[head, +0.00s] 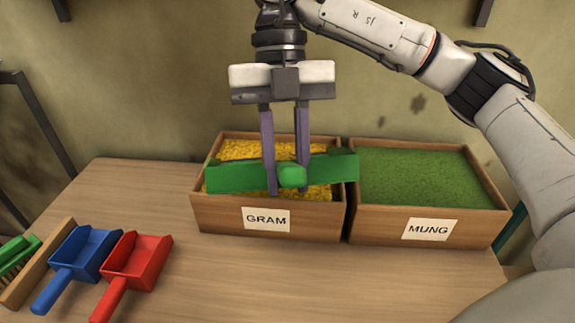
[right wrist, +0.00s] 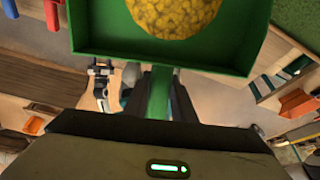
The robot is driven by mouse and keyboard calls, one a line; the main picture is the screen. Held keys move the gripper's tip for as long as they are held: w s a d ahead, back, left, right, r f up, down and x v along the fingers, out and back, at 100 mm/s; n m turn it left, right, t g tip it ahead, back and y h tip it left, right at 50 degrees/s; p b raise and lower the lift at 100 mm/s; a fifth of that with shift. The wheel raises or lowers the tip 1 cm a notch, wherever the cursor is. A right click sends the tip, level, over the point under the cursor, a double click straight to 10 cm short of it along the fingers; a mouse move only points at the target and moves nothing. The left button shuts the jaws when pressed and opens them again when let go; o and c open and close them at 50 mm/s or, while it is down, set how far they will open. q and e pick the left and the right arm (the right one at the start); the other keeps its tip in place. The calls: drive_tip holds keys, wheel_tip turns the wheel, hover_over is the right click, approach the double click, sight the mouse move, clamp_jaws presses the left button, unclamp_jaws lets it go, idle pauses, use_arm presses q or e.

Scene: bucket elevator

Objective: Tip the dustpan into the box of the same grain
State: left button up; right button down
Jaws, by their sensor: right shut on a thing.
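My right gripper (head: 287,188) points down and is shut on the handle of a green dustpan (head: 235,177). The dustpan is over the GRAM box (head: 215,216), which holds yellow grain. In the right wrist view the dustpan (right wrist: 90,47) carries a rounded heap of yellow grain (right wrist: 180,12). In the head view its inside is hidden, as its green underside or back faces me. The MUNG box (head: 380,228), holding green grain, stands directly to the right. I cannot make out my left gripper.
A blue dustpan (head: 86,250) and a red dustpan (head: 138,262) lie on the wooden table (head: 215,280) at the front left. The table in front of the boxes is clear.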

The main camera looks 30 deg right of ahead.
drive_tip(key=shift+w+d+r+g+p, duration=0.15)
drive_tip(key=shift+w+r+g+p, duration=0.15)
drive_tip(key=shift+r+p, duration=0.5)
drive_tip(key=shift+w+f, duration=0.1)
drive_tip(key=shift+w, duration=0.1)
drive_tip(key=shift+w+d+r+g+y, duration=0.25)
drive_tip(key=shift+w+r+g, duration=0.15)
drive_tip(key=shift+r, duration=0.15)
drive_tip(key=shift+w+d+r+g+y, duration=0.2)
drive_tip(key=shift+w+r+g, duration=0.1)
drive_tip(key=shift+w+r, duration=0.15)
